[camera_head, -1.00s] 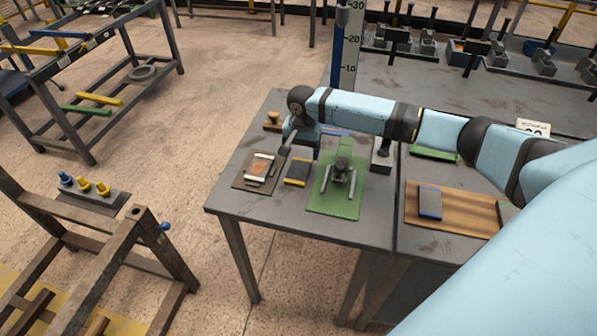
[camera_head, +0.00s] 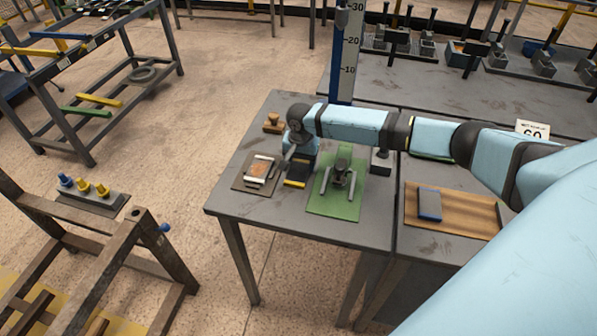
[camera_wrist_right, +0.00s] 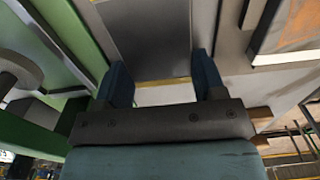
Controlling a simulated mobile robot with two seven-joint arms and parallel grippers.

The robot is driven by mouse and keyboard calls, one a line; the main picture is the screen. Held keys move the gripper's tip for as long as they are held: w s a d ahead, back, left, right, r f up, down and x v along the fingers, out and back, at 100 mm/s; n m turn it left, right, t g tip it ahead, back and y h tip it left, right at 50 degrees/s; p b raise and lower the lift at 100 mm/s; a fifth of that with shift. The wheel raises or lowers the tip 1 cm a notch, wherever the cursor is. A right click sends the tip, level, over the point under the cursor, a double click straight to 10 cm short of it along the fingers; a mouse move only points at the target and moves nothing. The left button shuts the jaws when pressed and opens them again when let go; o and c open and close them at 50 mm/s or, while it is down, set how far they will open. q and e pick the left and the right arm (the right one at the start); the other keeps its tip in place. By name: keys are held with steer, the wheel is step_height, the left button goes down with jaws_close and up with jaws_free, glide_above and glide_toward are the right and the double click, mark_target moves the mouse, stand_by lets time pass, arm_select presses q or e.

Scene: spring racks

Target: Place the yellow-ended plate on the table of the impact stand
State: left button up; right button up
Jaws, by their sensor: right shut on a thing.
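The yellow-ended plate (camera_head: 296,178) is dark grey with a yellow strip at its near end. It lies on the grey table (camera_head: 260,212) between a brown board and a green mat. My right gripper (camera_head: 299,163) is down at the plate and covers its far part. In the right wrist view the grey plate (camera_wrist_right: 150,35) and its yellow edge show at the fingers of my right gripper (camera_wrist_right: 163,82), shut on it. A blue upright with a numbered scale (camera_head: 347,55) stands behind the table; I cannot tell which surface is the impact stand's table. My left gripper is out of view.
The green mat (camera_head: 325,208) with a metal fixture (camera_head: 340,172) is close on the right. The brown board (camera_head: 243,184) with a rusty-faced block (camera_head: 259,167) is close on the left. A blue-edged plate (camera_head: 430,204) lies on a wooden tray (camera_head: 465,225) farther right.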

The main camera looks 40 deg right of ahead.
mark_target(301, 164)
steer(key=shift+r, duration=0.1)
step_height(301, 164, up, 20)
steer(key=s+a+r+n+p, duration=0.2)
steer(key=s+a+n+p, duration=0.6)
steer(key=s+a, duration=0.5)
steer(key=shift+a+r+n, duration=0.4)
steer(key=shift+a+n, duration=0.45)
steer(key=shift+n, duration=0.15)
